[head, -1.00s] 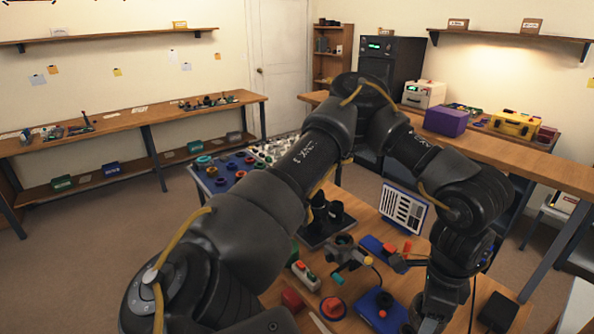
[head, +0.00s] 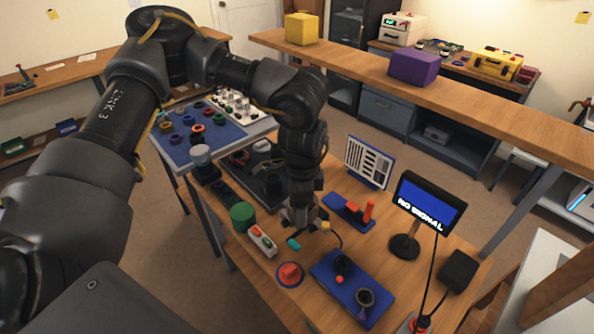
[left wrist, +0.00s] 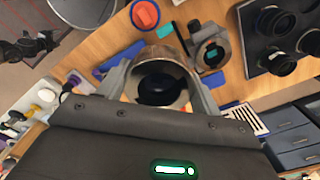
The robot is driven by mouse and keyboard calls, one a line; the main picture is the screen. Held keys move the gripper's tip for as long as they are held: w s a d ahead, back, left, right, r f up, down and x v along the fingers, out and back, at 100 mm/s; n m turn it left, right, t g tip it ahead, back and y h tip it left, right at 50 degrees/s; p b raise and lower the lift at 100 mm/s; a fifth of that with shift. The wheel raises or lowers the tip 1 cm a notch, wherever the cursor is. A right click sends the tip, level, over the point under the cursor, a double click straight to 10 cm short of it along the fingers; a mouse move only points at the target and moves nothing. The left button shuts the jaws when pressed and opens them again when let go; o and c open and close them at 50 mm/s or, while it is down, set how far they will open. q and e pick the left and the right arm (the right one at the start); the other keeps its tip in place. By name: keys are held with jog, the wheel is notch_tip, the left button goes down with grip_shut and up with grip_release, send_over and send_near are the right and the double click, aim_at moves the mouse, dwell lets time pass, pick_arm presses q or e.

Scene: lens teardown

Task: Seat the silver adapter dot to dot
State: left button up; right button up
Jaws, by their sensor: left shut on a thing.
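My left gripper (head: 300,217) hangs over the middle of the workbench, beside the vise. In the left wrist view its fingers (left wrist: 160,78) are shut on a silver ring with a dark centre, the silver adapter (left wrist: 157,56). In that view a grey clamp with a round dark opening (left wrist: 212,50) lies just beyond and right of the adapter, apart from it in the picture. I cannot make out any alignment dots. My right gripper is not in view.
A red button on a blue disc (head: 290,273), a blue fixture (head: 345,278), a green cylinder (head: 242,216) and a button box (head: 262,241) stand close by.

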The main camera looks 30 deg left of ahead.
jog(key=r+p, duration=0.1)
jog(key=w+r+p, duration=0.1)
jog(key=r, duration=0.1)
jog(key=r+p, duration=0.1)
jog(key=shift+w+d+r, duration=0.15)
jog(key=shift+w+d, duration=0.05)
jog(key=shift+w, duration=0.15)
pick_arm(q)
jog(key=w+a+f+m+p, duration=0.1)
jog(key=w+a+m+p, duration=0.2)
jog(key=w+a+m, duration=0.3)
jog(key=w+m, duration=0.3)
jog(key=m, duration=0.2)
jog(key=shift+w+f+m, duration=0.25)
jog(key=shift+w+m, duration=0.1)
jog(key=shift+m, duration=0.05)
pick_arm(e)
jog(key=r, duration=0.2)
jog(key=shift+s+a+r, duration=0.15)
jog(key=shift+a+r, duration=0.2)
pick_arm(q)
jog(key=shift+f, duration=0.15)
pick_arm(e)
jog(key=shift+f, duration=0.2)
